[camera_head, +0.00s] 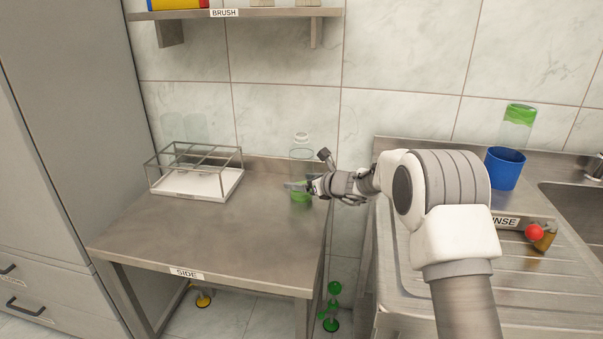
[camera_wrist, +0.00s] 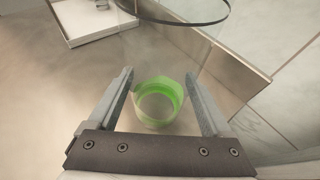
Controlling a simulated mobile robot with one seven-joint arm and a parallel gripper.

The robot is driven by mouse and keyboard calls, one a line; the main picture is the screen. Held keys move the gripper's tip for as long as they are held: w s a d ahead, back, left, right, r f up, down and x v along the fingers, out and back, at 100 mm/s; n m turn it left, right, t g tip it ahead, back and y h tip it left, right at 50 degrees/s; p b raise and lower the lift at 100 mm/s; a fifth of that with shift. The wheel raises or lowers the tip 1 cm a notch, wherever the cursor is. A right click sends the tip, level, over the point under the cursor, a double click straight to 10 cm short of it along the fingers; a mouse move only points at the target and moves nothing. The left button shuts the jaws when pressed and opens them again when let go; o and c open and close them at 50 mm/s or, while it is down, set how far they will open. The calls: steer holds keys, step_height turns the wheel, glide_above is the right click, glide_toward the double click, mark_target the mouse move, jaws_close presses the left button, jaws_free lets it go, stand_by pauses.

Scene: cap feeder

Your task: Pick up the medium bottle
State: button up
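A clear bottle with green at its base (camera_head: 301,167) and a pale cap stands upright on the side table, near its back right edge. I take it for the medium bottle, though no size label shows. My gripper (camera_head: 297,187) reaches it from the right at the height of its lower part. In the wrist view, my gripper (camera_wrist: 159,75) is open, with one finger on each side of a green ring (camera_wrist: 158,120) that seems to be the bottle's lower part. I see gaps beside both fingers; contact is not clear.
A wire rack with a white base (camera_head: 194,185) stands at the back left of the side table (camera_head: 220,235). The table's front is clear.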

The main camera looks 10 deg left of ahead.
mark_target(302, 168)
steer(key=c, duration=0.4)
steer(key=shift+c, duration=0.2)
steer(key=shift+r, duration=0.1)
steer(key=shift+r, duration=0.25)
step_height(302, 168, up, 4)
steer(key=shift+f+p, duration=0.15)
steer(key=shift+p, duration=0.8)
steer(key=w+d+r+p, duration=0.1)
steer(key=d+r+p, duration=0.6)
steer(key=d+r, duration=0.4)
steer(key=shift+w+d+r, duration=0.15)
steer(key=shift+d+r, duration=0.15)
steer(key=shift+r, duration=0.05)
